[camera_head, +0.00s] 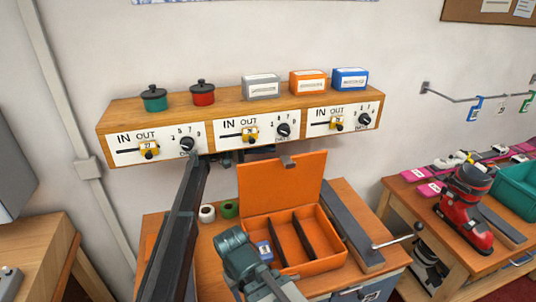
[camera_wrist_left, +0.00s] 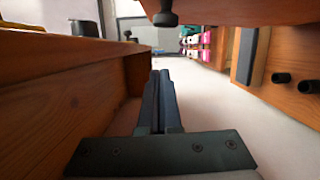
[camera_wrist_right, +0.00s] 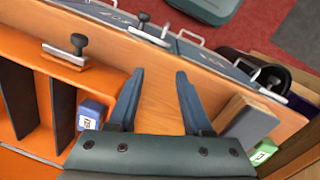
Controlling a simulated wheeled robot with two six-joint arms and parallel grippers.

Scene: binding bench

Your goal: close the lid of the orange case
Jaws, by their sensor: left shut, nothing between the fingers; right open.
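The orange case (camera_head: 294,239) sits on the bench with its lid (camera_head: 281,184) standing open and tilted slightly back. Dark dividers split its inside, and a small blue and white box (camera_head: 264,251) lies in the left compartment. My left gripper (camera_head: 264,153) is behind the top of the lid, below the shelf, partly hidden; the left wrist view shows its fingers (camera_wrist_left: 160,85) shut and empty. My right gripper (camera_wrist_right: 160,85) is open and empty at the case's left side. In the right wrist view the case's front latch (camera_wrist_right: 66,54) shows at upper left.
A wooden shelf (camera_head: 225,107) with dials, jars and small boxes hangs above the case. A dark bar (camera_head: 351,229) and a lever lie at right.

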